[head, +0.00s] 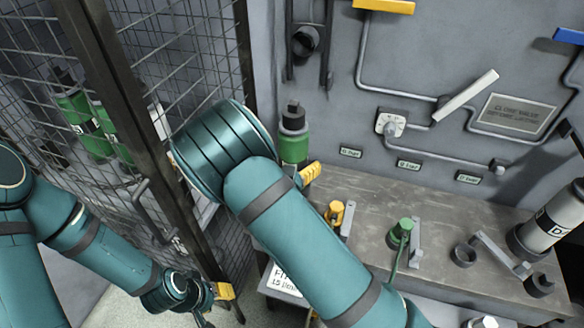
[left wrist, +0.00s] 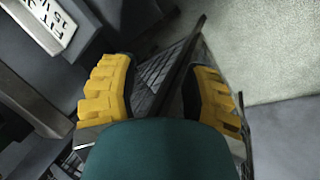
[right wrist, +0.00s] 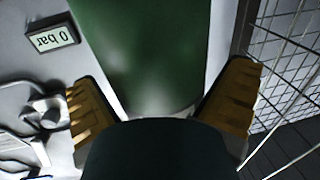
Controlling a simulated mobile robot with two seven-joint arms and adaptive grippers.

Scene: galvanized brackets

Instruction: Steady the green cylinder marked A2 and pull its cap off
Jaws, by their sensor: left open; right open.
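A green cylinder (head: 293,149) with a dark cap (head: 293,117) stands upright at the back, by the cage edge; no marking on it is legible. My right gripper (head: 308,173) is close to its lower part, partly hidden behind my arm. In the right wrist view the green cylinder (right wrist: 145,40) lies between the open fingers of my right gripper (right wrist: 163,82), with gaps at both sides. My left gripper (head: 222,292) is low beside the cage door, away from the cylinder. In the left wrist view my left gripper (left wrist: 163,75) is open and empty.
Several green cylinders (head: 80,122) stand behind the mesh cage (head: 195,50) at left.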

